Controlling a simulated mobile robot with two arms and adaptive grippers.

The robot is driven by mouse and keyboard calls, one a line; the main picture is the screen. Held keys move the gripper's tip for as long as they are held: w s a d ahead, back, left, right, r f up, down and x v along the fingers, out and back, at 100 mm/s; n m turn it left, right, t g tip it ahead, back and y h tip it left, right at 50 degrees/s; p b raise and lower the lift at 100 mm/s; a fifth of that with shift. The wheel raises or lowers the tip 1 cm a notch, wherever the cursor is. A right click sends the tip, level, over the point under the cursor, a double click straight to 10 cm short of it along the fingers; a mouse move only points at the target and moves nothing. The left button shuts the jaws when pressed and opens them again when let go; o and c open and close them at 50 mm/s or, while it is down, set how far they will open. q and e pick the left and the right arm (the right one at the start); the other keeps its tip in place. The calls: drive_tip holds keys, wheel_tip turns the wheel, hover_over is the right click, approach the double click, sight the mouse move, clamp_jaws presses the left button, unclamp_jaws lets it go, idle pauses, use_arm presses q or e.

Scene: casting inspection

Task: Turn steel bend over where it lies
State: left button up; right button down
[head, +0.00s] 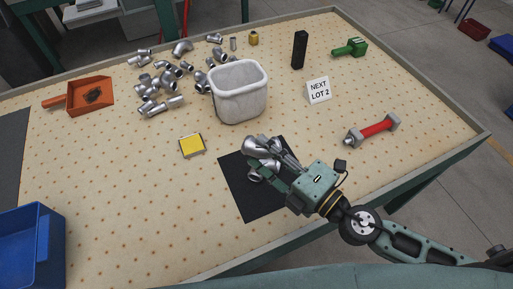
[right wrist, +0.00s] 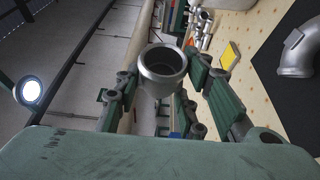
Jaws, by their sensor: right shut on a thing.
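My right gripper (head: 264,158) is over the black mat (head: 237,203) in the head view. It is shut on a shiny steel bend (right wrist: 163,70), whose round open end faces the camera in the right wrist view. In the head view the held bend (head: 251,144) is partly covered by the fingers. Another steel bend (right wrist: 298,52) lies on the mat in the right wrist view, apart from the held one. It also shows in the head view (head: 254,176), below the fingers. My left gripper is not in view.
A white bin (head: 239,105) stands behind the mat, with several steel fittings (head: 160,102) to its left. A yellow pad (head: 192,146), an orange scoop (head: 92,105), a red-handled tool (head: 374,130) and a lot sign (head: 318,91) stand around.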

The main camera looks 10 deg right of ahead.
drive_tip(key=s+d+r+m+t+h, duration=0.1)
drive_tip(key=s+d+m+h, duration=0.1)
drive_tip(key=d+h, duration=0.3)
drive_tip(key=s+d+m+t+h, duration=0.2)
drive_tip(key=s+d+m+h, duration=0.1)
drive_tip(key=d+m+h, duration=0.2)
drive_tip(key=shift+d+r+t+h, duration=0.3)
drive_tip(key=shift+d+r+h, duration=0.1)
drive_tip(key=shift+d, duration=0.1)
